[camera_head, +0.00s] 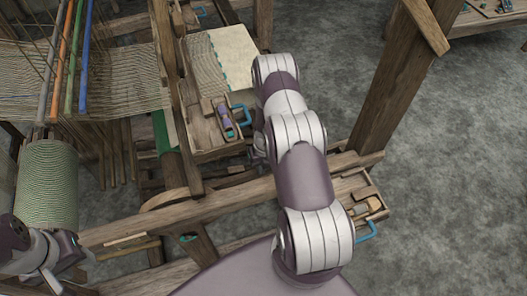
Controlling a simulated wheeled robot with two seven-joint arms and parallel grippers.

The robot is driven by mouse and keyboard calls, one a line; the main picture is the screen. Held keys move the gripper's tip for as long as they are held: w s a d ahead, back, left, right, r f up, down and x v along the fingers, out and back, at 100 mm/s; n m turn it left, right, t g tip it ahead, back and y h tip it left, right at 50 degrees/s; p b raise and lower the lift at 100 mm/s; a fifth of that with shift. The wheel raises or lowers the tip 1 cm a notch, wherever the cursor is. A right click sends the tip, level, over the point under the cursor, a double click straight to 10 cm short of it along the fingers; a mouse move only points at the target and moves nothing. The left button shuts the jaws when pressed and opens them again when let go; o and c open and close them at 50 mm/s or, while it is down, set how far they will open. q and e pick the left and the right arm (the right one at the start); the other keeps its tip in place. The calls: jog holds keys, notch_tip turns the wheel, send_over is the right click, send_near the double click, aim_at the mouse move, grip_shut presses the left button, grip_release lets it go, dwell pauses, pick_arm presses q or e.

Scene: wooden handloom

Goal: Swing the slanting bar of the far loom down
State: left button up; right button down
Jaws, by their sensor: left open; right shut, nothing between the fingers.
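Parts of wooden looms fill the left and middle of the head view. At the top right, a short wooden bar (425,25) slants across a thick leaning post (400,85). I cannot tell whether it is the task's slanting bar. My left gripper (45,270) is at the bottom left corner, below the green cloth roll (48,185); it is open and partly cut off, with nothing seen in it. My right arm reaches up through the middle of the view, and its gripper does not show.
A warp of threads with coloured rods (70,60) is at the upper left. A wooden box with a blue handle (240,115) is left of my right arm. A long beam (190,215) crosses the lower middle. Another bench (485,22) stands top right. Grey floor (455,170) is clear at right.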

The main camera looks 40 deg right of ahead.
notch_tip(320, 180, up, 12)
jog(key=d, duration=0.1)
jog(key=shift+d, duration=0.15)
jog(key=shift+s, duration=0.1)
